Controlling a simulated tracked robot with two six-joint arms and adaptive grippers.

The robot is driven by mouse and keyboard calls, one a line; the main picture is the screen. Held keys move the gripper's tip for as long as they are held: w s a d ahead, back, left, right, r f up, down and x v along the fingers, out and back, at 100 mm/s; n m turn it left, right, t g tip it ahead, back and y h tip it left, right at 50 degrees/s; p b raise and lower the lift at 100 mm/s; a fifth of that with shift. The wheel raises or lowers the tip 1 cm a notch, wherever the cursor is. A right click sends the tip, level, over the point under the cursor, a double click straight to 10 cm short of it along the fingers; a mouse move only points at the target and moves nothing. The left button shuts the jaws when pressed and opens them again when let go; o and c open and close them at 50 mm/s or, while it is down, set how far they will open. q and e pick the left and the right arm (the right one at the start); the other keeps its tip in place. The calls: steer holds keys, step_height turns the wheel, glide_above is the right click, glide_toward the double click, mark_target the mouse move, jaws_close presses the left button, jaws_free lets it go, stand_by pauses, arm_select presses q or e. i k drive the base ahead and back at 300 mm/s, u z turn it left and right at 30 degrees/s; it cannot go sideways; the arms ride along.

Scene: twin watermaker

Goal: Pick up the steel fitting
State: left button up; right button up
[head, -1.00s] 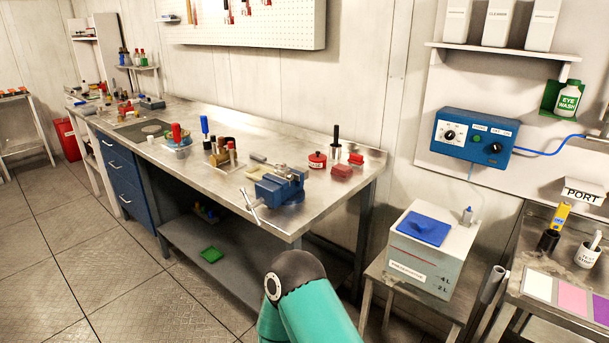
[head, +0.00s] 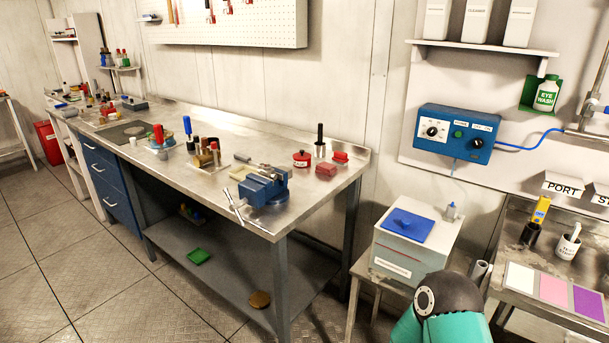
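I cannot pick out the steel fitting with certainty. Several small items stand on the steel workbench (head: 210,180), too small to identify. A small grey piece (head: 242,157) lies on the bench behind the blue vise (head: 263,187), but I cannot tell what it is. Neither of my grippers is in view. Only a teal and dark link of one of my arms shows at the bottom, right of centre, in front of the small stand with the white tank.
A red tin (head: 302,158) and a red block (head: 326,169) sit right of the vise. The white tank (head: 416,236) has a blue lid. A side table with colour cards (head: 553,289) stands at the right. Open floor (head: 60,240) lies left of the bench.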

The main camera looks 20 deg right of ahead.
mark_target(269, 173)
steer(key=z, duration=0.15)
steer(key=i, duration=1)
steer(key=u, duration=0.05)
